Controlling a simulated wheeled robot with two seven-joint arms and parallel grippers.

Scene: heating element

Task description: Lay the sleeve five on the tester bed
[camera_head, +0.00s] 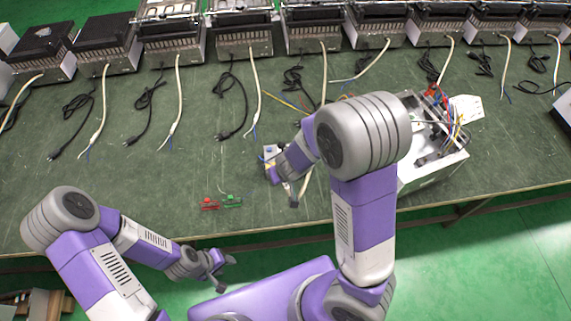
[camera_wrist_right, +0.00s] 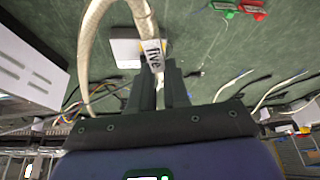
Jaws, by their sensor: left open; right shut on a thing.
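The sleeve five (camera_wrist_right: 153,52) is a white sleeve marked "five" on a thick white cable (camera_wrist_right: 91,45) in the right wrist view. My right gripper (camera_wrist_right: 162,80) is shut on it at the fingertips. A small pale box (camera_wrist_right: 124,52), which looks like the tester bed, lies just behind the sleeve; it also shows beside my right gripper in the head view (camera_head: 270,152). I cannot tell whether sleeve and box touch. In the head view my right arm partly hides the sleeve's surroundings. My left gripper (camera_head: 217,265) is open and empty in front of the table edge.
Red (camera_head: 209,204) and green (camera_head: 232,201) clips lie on the green table left of my right gripper. An open metal unit (camera_head: 432,165) with wires stands right of my right arm. Several heaters with cables line the back. The table's front left is clear.

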